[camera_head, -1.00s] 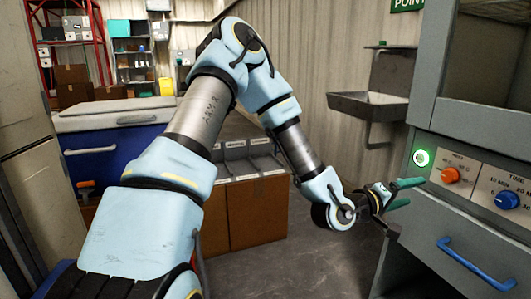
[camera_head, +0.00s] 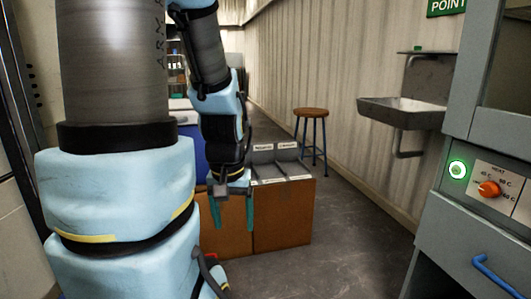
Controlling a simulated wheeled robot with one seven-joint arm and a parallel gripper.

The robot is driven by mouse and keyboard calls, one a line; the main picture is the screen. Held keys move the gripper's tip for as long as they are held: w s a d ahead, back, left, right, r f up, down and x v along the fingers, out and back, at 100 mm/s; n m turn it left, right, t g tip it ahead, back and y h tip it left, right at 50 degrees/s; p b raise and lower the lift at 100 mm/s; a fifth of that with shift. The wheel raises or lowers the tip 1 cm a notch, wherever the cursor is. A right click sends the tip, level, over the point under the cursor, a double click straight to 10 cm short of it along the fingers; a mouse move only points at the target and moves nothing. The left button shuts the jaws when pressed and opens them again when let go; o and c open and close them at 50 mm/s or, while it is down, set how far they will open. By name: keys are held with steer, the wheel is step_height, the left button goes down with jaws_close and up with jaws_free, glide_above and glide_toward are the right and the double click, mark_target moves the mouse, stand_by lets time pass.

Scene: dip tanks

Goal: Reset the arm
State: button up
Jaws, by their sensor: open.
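My gripper (camera_head: 232,208) hangs at the lower middle of the head view, its two green fingers pointing down. The fingers are apart and nothing shows between them. It is in front of a brown cabinet (camera_head: 284,222) in this view; how far it is from the cabinet I cannot tell. My light-blue and grey arm fills the left side, with its forearm hanging nearly straight down. The upper part of the arm runs out of the picture at the top.
A grey machine (camera_head: 447,225) with a lit green button (camera_head: 458,169), an orange knob (camera_head: 489,189) and a blue handle (camera_head: 494,276) stands at the right. A metal sink (camera_head: 402,112) is on the wall. A stool (camera_head: 311,128) stands farther back. The floor (camera_head: 345,250) between cabinet and machine is clear.

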step_height(320, 180, up, 22)
steer(key=p, duration=2)
steer(key=shift+w+d+f, duration=0.15)
steer(key=shift+w+f, duration=0.05)
steer(key=shift+f, duration=0.05)
